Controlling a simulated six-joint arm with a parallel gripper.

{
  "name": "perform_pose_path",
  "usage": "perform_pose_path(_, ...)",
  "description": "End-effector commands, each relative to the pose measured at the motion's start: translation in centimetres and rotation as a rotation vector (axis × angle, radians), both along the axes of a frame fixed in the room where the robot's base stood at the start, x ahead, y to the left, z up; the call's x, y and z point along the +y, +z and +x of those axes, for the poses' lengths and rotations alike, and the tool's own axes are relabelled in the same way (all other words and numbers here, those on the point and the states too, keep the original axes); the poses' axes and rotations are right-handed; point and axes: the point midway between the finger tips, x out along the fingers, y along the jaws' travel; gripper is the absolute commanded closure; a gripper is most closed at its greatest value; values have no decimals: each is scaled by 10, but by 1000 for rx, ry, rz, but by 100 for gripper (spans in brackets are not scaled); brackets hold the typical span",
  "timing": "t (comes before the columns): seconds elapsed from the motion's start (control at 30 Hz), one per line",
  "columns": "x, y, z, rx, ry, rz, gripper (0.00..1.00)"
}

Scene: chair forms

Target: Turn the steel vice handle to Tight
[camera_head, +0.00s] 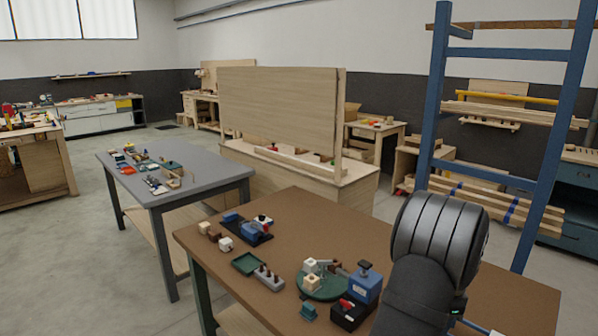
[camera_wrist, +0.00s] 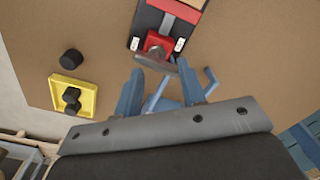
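In the wrist view, a red vice (camera_wrist: 160,40) is fixed on a black base with a small white label on each side of it. Its steel handle (camera_wrist: 155,62), a grey bar, lies crosswise at the near end of the vice, slightly tilted. My gripper (camera_wrist: 160,70) has its two blue fingers apart, with the tips close to the handle. I cannot tell whether they touch it. The label writing is too small to read. In the head view my arm covers part of the brown table, and my fingers are hidden.
A yellow block with a black knob (camera_wrist: 73,97) and a black round piece (camera_wrist: 71,60) lie left of my gripper. A blue piece (camera_wrist: 211,84) is close by on the right. The brown table (camera_head: 300,225) holds a green round plate (camera_head: 325,290) and several small fixtures.

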Motion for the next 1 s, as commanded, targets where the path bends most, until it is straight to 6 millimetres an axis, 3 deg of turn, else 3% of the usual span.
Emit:
perform_pose_path(0.03,3,-18,-7,23,-3,16,67)
perform_pose_path(0.53,1,-12,-7,21,25,13,67)
perform_pose_path(0.67,-2,20,-3,19,167,8,67)
perform_pose_path(0.9,-2,110,0,19,586,0,67)
perform_pose_path(1.0,0,137,-2,20,719,0,67)
